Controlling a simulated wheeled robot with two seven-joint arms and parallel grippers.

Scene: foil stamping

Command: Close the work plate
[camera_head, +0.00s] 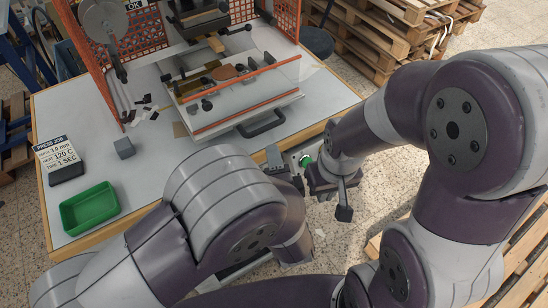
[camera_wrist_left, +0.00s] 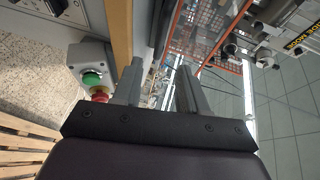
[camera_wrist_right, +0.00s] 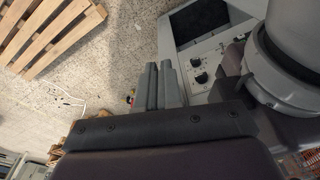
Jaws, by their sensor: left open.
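The work plate (camera_head: 240,104) is a pale plate with orange strips along its edges, slid forward at the front of the press on the table. Its dark handle (camera_head: 264,125) faces me. My left gripper (camera_head: 284,160) is just below the handle at the table's front edge, apart from it. The left wrist view shows its two fingers (camera_wrist_left: 158,88) spread with nothing between them. My right gripper (camera_head: 340,190) is to the right, off the table edge. In the right wrist view its fingers (camera_wrist_right: 161,86) lie side by side, with nothing seen between them.
A button box with a green button (camera_wrist_left: 91,77) and a red one (camera_wrist_left: 100,93) sits by the table edge near my left gripper. A green tray (camera_head: 90,208), a grey block (camera_head: 124,148) and a job sign (camera_head: 58,157) are on the left. Orange mesh guards (camera_head: 122,32) flank the press.

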